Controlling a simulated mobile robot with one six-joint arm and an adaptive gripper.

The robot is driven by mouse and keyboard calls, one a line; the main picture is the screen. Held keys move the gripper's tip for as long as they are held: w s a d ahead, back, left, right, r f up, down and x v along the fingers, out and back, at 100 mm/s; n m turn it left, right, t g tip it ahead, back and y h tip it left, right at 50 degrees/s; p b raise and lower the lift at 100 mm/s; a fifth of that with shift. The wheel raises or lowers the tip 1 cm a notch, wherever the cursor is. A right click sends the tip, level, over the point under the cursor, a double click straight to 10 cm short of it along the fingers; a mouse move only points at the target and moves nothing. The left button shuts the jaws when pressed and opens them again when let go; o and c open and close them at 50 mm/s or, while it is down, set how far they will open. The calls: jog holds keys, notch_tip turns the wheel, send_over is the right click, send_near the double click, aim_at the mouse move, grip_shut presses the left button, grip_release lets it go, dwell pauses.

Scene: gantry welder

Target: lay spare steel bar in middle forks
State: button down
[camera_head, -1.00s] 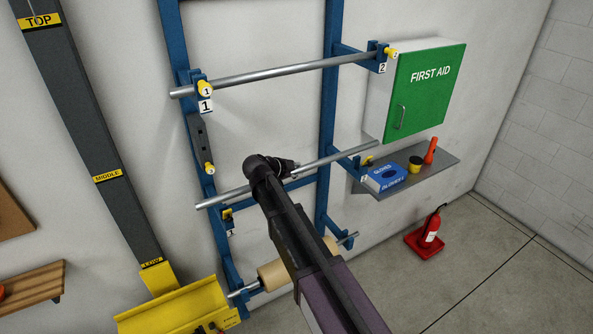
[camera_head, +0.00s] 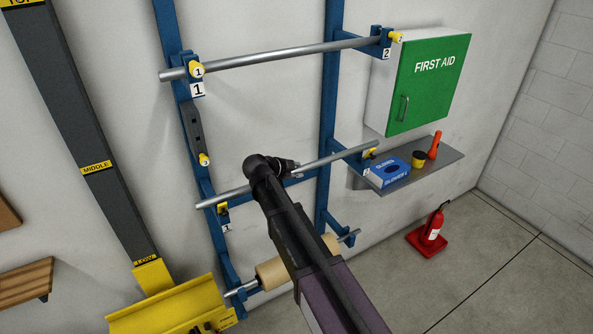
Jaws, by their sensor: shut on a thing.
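My gripper (camera_head: 286,166) is shut around the middle of a grey steel bar (camera_head: 327,160), seen from behind and partly hidden by my arm. The bar slopes up to the right across the blue rack. Its left part passes close to the left middle fork (camera_head: 223,209), which has a yellow and black piece. Its right end is close to the right middle fork (camera_head: 369,154), beside the shelf. I cannot tell whether the bar touches either fork. Another steel bar (camera_head: 280,53) lies across the upper forks, marked 1 and 2.
A lower bar carries a tan roll (camera_head: 271,274). The green first aid cabinet (camera_head: 428,84) and a shelf (camera_head: 443,158) with a blue glove box (camera_head: 388,173) stand right of the rack. A red extinguisher (camera_head: 433,226) stands on otherwise open floor.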

jog(key=shift+f+b, duration=2.95)
dwell(1.3)
jog(key=shift+c, duration=1.6)
grip_release()
jog(key=shift+r, duration=0.15)
